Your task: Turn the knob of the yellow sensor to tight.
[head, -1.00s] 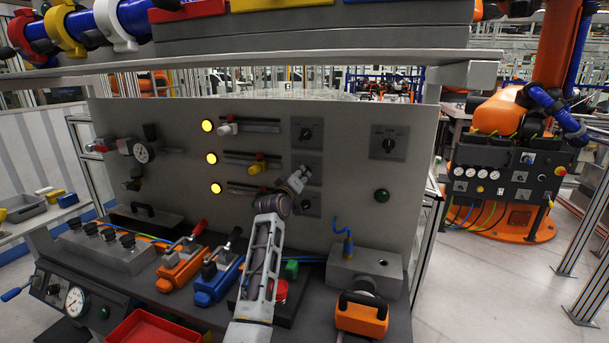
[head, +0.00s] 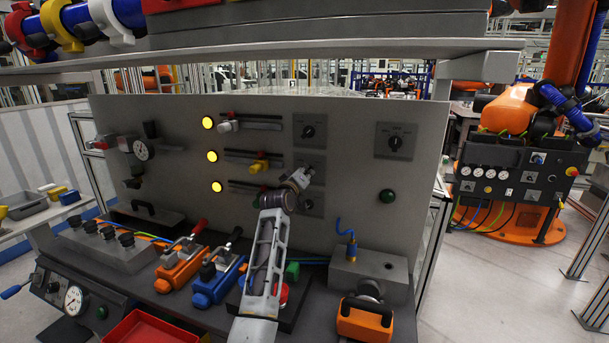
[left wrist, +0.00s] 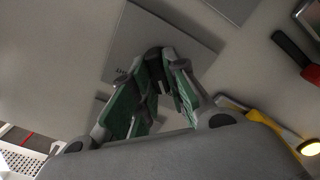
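The yellow sensor (head: 260,166) sits on the middle rail of the grey upright panel; part of it shows at the lower right of the left wrist view (left wrist: 262,118). Its row has a grey knob plate (head: 318,161), mostly behind my left gripper (head: 304,176) in the head view. In the left wrist view the plate (left wrist: 185,40) carries a black knob (left wrist: 155,54) between the fingertips of my left gripper (left wrist: 157,68). The green-padded fingers converge on the knob and appear closed on it. The knob's pointer and most plate lettering are hidden. My right gripper is not in view.
Similar dials sit above (head: 308,132) and below (head: 311,205) the middle plate, and a larger one (head: 395,141) to the right. Orange (head: 180,267) and blue (head: 218,279) clamps and a grey box (head: 368,272) stand on the bench below. A shelf (head: 300,55) overhangs the panel.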

